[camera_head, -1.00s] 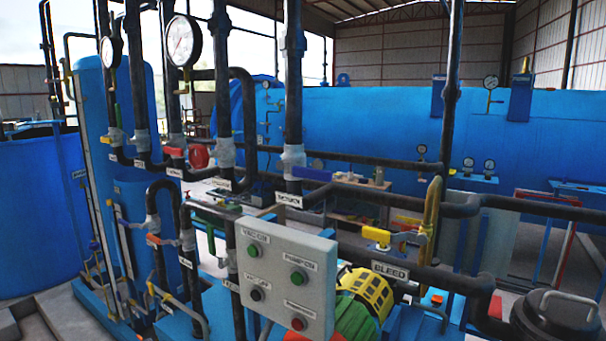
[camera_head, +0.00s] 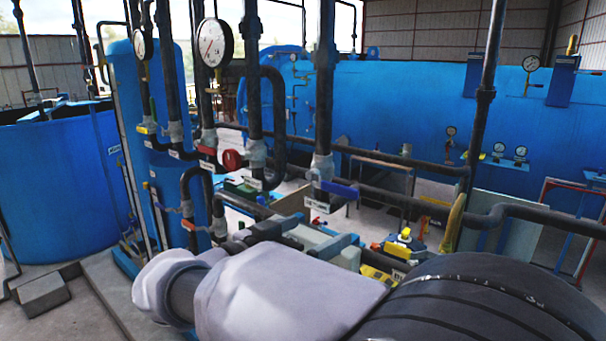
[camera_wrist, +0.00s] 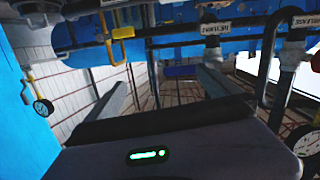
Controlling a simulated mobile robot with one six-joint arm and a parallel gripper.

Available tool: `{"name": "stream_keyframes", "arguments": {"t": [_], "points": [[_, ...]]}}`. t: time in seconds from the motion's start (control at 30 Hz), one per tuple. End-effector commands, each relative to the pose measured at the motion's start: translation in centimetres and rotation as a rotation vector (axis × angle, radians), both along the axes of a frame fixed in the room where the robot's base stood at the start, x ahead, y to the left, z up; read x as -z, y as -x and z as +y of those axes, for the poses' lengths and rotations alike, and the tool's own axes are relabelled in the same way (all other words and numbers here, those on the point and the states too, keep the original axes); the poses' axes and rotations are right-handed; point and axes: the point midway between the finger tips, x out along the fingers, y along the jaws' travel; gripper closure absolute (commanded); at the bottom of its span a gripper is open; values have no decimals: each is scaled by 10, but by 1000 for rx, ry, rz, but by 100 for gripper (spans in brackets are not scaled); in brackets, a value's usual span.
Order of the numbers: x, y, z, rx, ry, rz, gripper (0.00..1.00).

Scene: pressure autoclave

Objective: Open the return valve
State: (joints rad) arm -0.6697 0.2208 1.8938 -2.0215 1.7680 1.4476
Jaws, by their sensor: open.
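The return valve (camera_head: 321,170) is a grey valve body on a vertical black pipe, with a label below it. Its blue lever handle (camera_head: 340,189) sticks out to the right, roughly level, across the pipe. In the wrist view the scene is upside down, and the return label (camera_wrist: 216,27) and the blue handle (camera_wrist: 182,71) show beyond the fingers. My gripper (camera_head: 308,236) is open and empty, below and in front of the valve in the head view. In the wrist view the two fingers of my gripper (camera_wrist: 162,78) stand wide apart, not touching the handle.
Vertical black pipes with a pressure gauge (camera_head: 215,42) and a red handwheel (camera_head: 232,160) stand left of the valve. A yellow bleed-valve handle (camera_head: 397,249) lies right of my gripper. A horizontal black pipe (camera_head: 400,202) runs behind. A large blue vessel (camera_head: 420,110) fills the background.

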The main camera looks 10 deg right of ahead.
Motion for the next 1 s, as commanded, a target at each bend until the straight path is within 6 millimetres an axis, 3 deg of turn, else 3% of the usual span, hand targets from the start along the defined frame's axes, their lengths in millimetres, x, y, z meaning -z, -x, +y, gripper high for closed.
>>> {"name": "stream_keyframes", "arguments": {"t": [0.03, 0.1, 0.2, 0.8, 1.0], "points": [[-13, -9, 19, -31, 14, -69, 0], [-22, -16, 36, -62, 21, -145, 0], [-25, -23, 38, -74, 23, -180, 0], [-25, -120, -60, -70, 24, -175, 0], [-24, -138, -78, -72, 23, -174, 0]]}}
